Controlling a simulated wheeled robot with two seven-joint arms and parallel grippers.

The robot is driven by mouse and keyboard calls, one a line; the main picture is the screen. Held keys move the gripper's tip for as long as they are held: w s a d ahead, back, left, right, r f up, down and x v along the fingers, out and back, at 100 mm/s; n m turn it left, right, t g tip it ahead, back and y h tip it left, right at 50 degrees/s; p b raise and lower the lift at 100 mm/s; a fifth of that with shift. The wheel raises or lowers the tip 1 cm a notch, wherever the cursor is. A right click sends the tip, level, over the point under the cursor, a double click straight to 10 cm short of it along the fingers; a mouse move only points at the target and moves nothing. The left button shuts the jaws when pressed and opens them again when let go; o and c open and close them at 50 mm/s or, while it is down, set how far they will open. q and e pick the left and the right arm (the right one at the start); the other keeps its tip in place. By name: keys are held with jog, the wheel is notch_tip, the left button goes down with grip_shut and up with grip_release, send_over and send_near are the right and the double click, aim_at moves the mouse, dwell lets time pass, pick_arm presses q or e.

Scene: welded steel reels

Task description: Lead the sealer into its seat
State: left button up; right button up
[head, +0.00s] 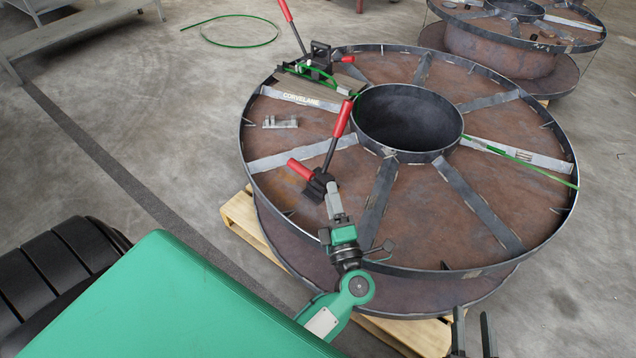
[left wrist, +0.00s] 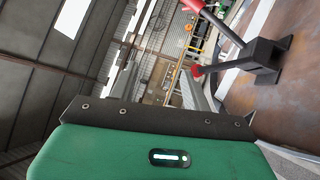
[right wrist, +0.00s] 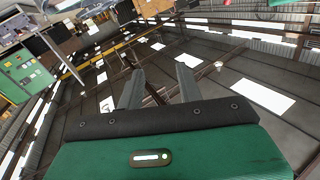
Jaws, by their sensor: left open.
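A black tool with two red-gripped levers (head: 318,186), which looks like the sealer, stands on the rusty top of the near steel reel (head: 445,205). It also shows in the left wrist view (left wrist: 262,56). My left gripper (head: 333,190) is open, its fingertips close beside the tool's black body; whether they touch it is unclear. A second black tool with red handles (head: 320,56) sits at the reel's back left rim, on the green strap (head: 520,160). The seat is not clearly identifiable. My right gripper (head: 473,335) is open and empty at the bottom edge, in front of the reel.
A small metal piece (head: 280,122) lies on the reel's left part. The reel rests on a wooden pallet (head: 243,215). A second reel (head: 505,50) stands behind right. A green strap loop (head: 238,42) lies on the floor near a grey bench (head: 75,32).

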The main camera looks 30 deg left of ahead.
aim_at(301, 168)
pick_arm(q)
jog(key=w+a+f+n+g, duration=0.1)
jog(key=w+a, duration=0.1)
jog(key=a, duration=0.2)
jog(key=w+a+f+n+g+b, duration=0.1)
jog(key=w+a+f+n+g, duration=0.1)
jog(key=a, duration=0.2)
jog(key=w+a+f+n+g+b, duration=0.1)
jog(key=w+a+g, duration=0.1)
jog(key=a, duration=0.3)
jog(key=shift+w+a+f+n+y, duration=0.1)
jog(key=shift+w+f+n+y, duration=0.1)
jog(key=shift+w+n+y, duration=0.25)
jog(key=shift+w+a, duration=0.25)
jog(key=shift+a, duration=0.05)
grip_shut()
pick_arm(e)
notch_tip(301, 168, up, 9)
jog(key=w+d+t, duration=0.1)
jog(key=d+t, duration=0.1)
jog(key=t, duration=0.3)
jog(key=shift+w+d+f+t, duration=0.15)
jog(key=shift+d+f+t, duration=0.05)
jog(key=shift+d+t, duration=0.1)
pick_arm(q)
jog(key=shift+r, duration=0.15)
